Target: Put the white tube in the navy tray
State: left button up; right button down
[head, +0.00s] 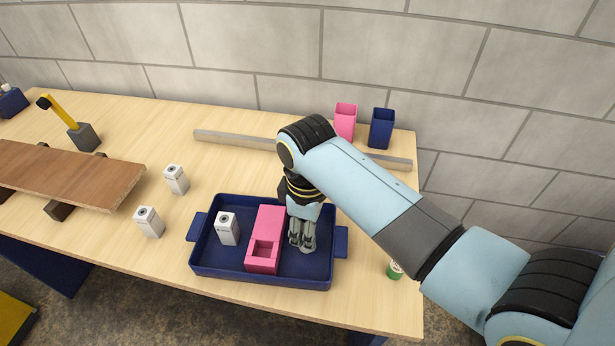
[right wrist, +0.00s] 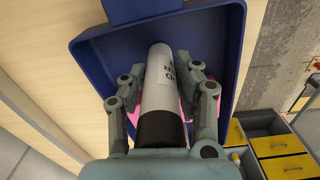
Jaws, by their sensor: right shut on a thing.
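The navy tray (head: 318,264) lies on the table's front part, with a handle at each side. My right gripper (head: 301,246) reaches down over the tray's right part, beside the pink block. In the right wrist view my right gripper (right wrist: 162,95) is shut on the white tube (right wrist: 158,88), which has a dark band at its near end and dark print on its side. The navy tray (right wrist: 95,45) shows behind it. In the head view the fingers hide the tube, and I cannot tell whether it touches the tray floor. My left gripper is in neither view.
In the tray stand a pink block (head: 266,228) with a square opening and a white box (head: 228,229). Two white boxes (head: 176,178) (head: 148,222) stand left of it. A grey bar (head: 235,139), pink cup (head: 345,121) and navy cup (head: 381,128) are behind. A brown board (head: 70,174) lies left.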

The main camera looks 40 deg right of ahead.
jog(key=c, duration=1)
grip_release()
jog(key=shift+o, duration=0.2)
notch_tip(320, 180, up, 12)
jog(key=shift+r+b, duration=0.1)
jog(key=shift+b, duration=0.55)
